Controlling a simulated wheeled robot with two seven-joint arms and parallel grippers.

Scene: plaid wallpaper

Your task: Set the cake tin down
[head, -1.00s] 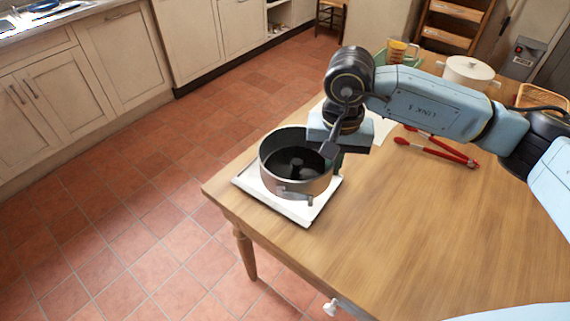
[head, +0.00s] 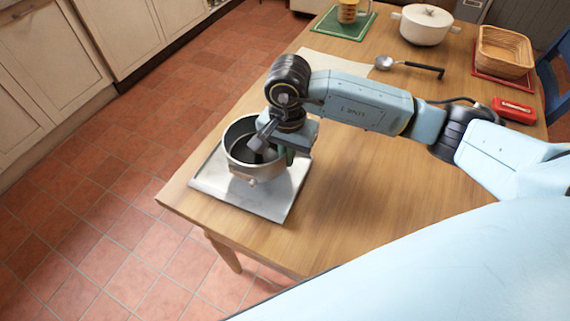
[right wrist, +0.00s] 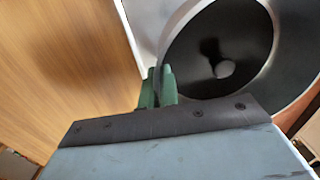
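The tin also shows in the right wrist view (right wrist: 222,45). I cannot tell whether its base touches the board. My right gripper (head: 289,157) is at the tin's right side. In the right wrist view its green fingers (right wrist: 157,86) are close together on the tin's wall. My left gripper is not in view.
On the wooden table (head: 350,200) stand a white lidded pot (head: 424,28), a wicker basket (head: 504,52), a ladle (head: 408,66), a red object (head: 514,109) and a jug (head: 348,11) on a green mat. The table's edge is close to the board; tiled floor lies beyond.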

